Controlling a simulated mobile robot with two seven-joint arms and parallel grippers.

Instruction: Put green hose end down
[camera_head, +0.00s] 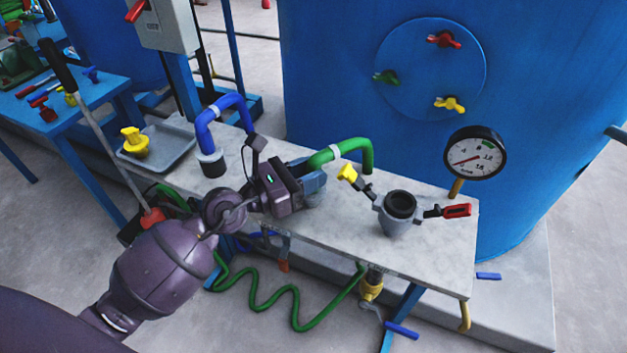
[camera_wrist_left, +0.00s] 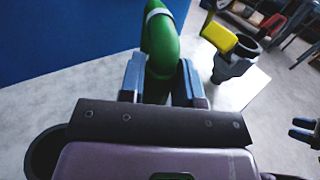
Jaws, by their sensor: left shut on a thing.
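The green hose end (camera_head: 350,146) is a curved green pipe with a pale band, arching above the grey-topped bench. My left gripper (camera_head: 312,184) is shut on its left part. In the left wrist view the green hose end (camera_wrist_left: 160,55) stands between the two finger pads (camera_wrist_left: 162,82). The gripped tip is hidden by the fingers, so I cannot tell whether it touches the bench. What looks like my right gripper (camera_wrist_left: 304,129) shows at the right edge of the left wrist view, its two fingers apart and empty.
A blue curved hose end (camera_head: 218,118) stands on the bench (camera_head: 335,222) to the left. A grey fitting (camera_head: 399,214) with yellow and red handles stands to the right, near a pressure gauge (camera_head: 475,152). A blue tank (camera_head: 545,90) rises behind. A grey tray (camera_head: 172,152) holds a yellow part.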

